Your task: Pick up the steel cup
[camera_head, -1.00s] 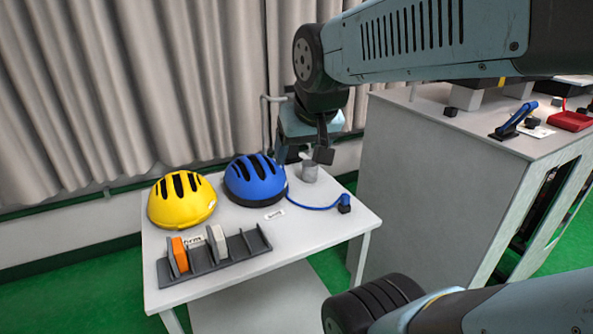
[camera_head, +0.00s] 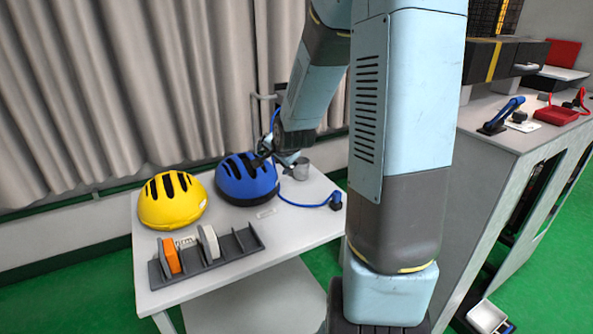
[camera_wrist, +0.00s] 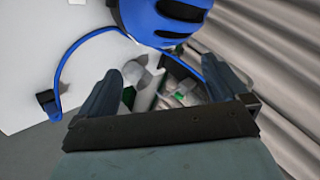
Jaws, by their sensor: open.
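The steel cup (camera_head: 301,169) is small and grey. It stands upright at the back right of the white table (camera_head: 308,226), right of the blue helmet (camera_head: 246,181). My gripper (camera_head: 288,160) is at the cup's left side, low between helmet and cup. In the wrist view my gripper (camera_wrist: 161,72) has its two fingers spread apart. Shiny, reflective surfaces show between the fingers and look like the cup, but its outline there is unclear. I cannot tell whether a finger touches it.
A yellow helmet (camera_head: 172,201) and a dark rack (camera_head: 214,260) with orange and grey pieces stand at left. A blue hose ends in a fitting (camera_head: 335,200) in front of the cup. A grey cabinet (camera_head: 508,195) stands at right. Curtains (camera_head: 110,80) hang behind.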

